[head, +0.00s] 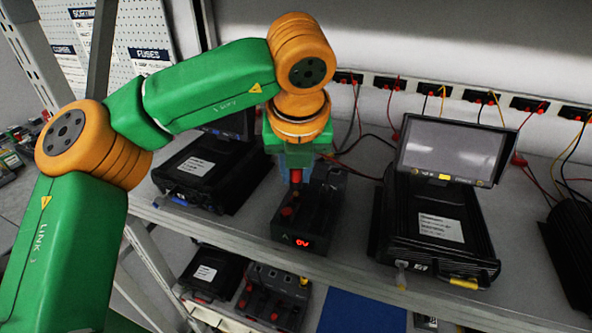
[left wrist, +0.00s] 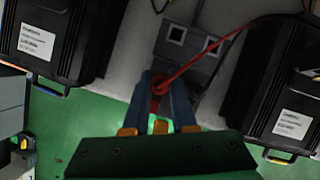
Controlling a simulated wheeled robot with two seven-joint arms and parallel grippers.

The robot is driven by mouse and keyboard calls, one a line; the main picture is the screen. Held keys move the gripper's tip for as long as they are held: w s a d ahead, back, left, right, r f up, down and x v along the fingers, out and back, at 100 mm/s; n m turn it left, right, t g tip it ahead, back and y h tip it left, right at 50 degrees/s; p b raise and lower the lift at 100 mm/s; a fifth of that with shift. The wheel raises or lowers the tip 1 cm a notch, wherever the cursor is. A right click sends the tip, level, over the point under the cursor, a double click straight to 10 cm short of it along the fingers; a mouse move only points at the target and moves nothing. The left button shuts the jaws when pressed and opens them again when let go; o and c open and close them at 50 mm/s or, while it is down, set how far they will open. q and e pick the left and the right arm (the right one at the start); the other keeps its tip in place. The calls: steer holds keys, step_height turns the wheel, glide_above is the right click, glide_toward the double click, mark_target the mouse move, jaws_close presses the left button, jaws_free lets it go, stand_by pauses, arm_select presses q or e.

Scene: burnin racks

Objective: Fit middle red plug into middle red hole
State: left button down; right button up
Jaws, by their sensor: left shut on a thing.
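My left gripper (head: 296,180) is shut on a red plug (head: 296,175), just above the dark supply box on the shelf. In the left wrist view the plug (left wrist: 160,98) sits between the blue fingers, with a red cable (left wrist: 208,50) running up and right. The supply box (head: 323,212) has a red "0V" display (head: 302,242) on its front. Another red part (head: 287,212) shows on its top, nearer the front. The hole under the held plug is hidden by the gripper, so I cannot tell whether the plug touches it. My right gripper is not in view.
A black case with a raised screen (head: 450,148) stands to the right of the box, and another black case (head: 205,170) to the left. Sockets with cables (head: 470,97) line the back wall. More equipment (head: 272,297) sits on the lower shelf.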

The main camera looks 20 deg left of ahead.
arm_select(q)
steer(key=shift+f+b, duration=0.25)
steer(key=shift+b, duration=0.25)
stand_by(1.2)
steer(key=shift+f+b, duration=1.3)
steer(key=shift+b, duration=0.25)
stand_by(0.8)
steer(key=shift+c, duration=2.2)
jaws_free()
steer(key=shift+o, duration=1)
steer(key=shift+s, duration=0.1)
steer(key=shift+a+r, duration=0.1)
steer(key=shift+a, duration=0.05)
steer(key=shift+r, duration=0.1)
